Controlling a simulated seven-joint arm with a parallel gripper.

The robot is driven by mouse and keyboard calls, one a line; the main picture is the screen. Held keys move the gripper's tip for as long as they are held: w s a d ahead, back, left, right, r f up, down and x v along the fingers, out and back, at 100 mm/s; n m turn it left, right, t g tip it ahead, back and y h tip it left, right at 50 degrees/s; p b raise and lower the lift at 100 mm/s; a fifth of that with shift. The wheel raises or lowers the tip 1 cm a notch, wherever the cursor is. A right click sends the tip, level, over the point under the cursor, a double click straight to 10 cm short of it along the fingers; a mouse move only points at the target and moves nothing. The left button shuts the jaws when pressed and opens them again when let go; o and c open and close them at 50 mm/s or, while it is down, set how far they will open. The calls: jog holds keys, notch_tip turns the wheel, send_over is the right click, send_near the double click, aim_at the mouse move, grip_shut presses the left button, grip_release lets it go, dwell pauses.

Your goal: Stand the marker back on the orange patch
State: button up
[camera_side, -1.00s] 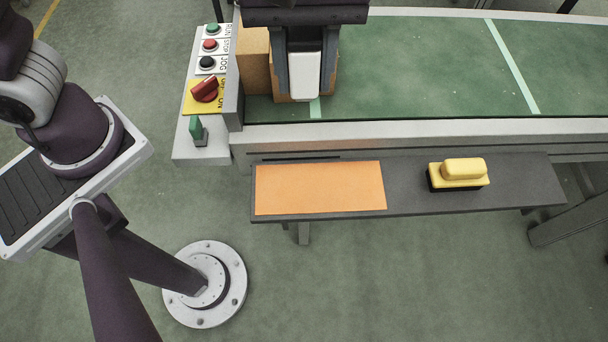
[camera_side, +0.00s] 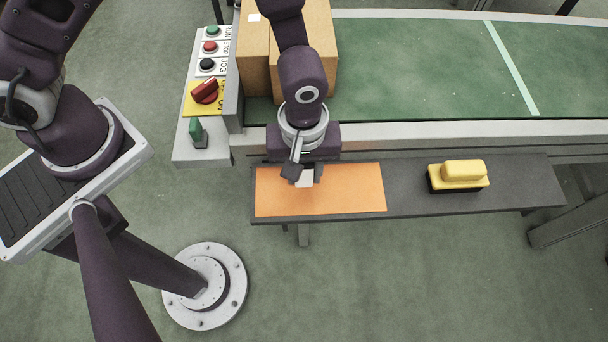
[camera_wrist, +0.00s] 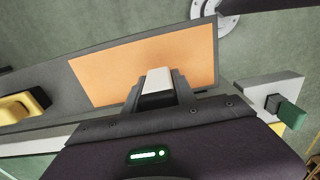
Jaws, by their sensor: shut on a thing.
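The marker (camera_side: 304,178) is a pale white block between the fingers of my gripper (camera_side: 304,173). In the side view it is over the upper middle of the orange patch (camera_side: 352,190), partly hidden by my wrist and fingers. In the wrist view the marker (camera_wrist: 158,82) sticks out between the two dark fingers of my gripper (camera_wrist: 160,90), with the orange patch (camera_wrist: 115,70) behind it. My gripper is shut on the marker. I cannot tell whether the marker touches the patch.
A yellow block on a dark base (camera_side: 459,175) sits right of the patch on the grey shelf (camera_side: 520,180). Behind the shelf are the green conveyor (camera_side: 430,65) and cardboard boxes (camera_side: 315,45). A control panel (camera_side: 185,135) with buttons and a red knob stands at left.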

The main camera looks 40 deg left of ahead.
jog(key=shift+f, duration=1.1)
jog(key=o, duration=1)
jog(key=shift+f, duration=0.15)
